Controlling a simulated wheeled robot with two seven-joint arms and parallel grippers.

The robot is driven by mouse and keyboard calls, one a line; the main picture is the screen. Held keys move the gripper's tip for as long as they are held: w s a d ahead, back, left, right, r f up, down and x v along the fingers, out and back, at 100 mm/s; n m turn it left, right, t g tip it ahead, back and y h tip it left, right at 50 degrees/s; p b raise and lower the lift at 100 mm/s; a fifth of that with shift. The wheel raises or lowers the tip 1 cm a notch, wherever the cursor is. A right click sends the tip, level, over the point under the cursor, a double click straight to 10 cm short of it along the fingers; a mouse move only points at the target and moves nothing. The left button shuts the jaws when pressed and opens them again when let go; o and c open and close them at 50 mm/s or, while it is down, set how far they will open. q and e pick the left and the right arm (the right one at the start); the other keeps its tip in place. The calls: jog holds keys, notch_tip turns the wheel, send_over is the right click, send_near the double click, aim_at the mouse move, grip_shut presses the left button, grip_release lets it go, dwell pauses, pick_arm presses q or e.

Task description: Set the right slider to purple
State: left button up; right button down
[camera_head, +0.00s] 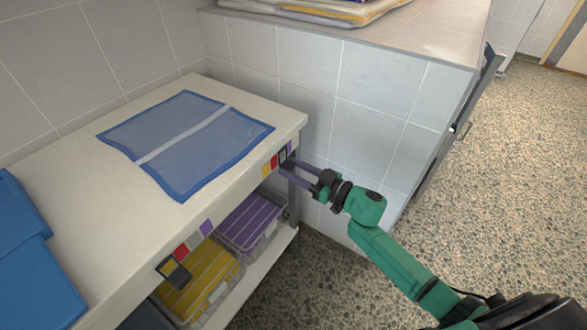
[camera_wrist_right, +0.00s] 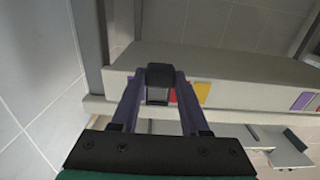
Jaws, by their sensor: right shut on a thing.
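The right slider (camera_wrist_right: 160,75) is a dark knob with a small framed window on the shelf's front edge. Its colour strip (camera_head: 266,168) shows yellow, red, grey and purple (camera_head: 289,147) from left to right in the head view. The window appears to frame the grey patch, beside purple. My right gripper (camera_head: 288,164) is shut on the knob, with a finger on each side in the right wrist view (camera_wrist_right: 160,80). My left gripper is not in view.
A left slider (camera_head: 175,272) sits on a similar strip along the same edge. A blue-bordered towel (camera_head: 200,140) lies on the shelf top (camera_head: 90,215). Yellow (camera_head: 195,285) and purple bins stand below. A tiled block (camera_head: 350,100) rises close behind the right end.

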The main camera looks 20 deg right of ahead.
dwell(0.3)
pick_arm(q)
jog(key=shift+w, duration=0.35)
pick_arm(e)
jog(key=w+d, duration=0.2)
jog(key=d, duration=0.1)
jog(key=shift+w, duration=0.15)
jog(key=c, duration=0.8)
grip_release()
jog(key=o, duration=0.4)
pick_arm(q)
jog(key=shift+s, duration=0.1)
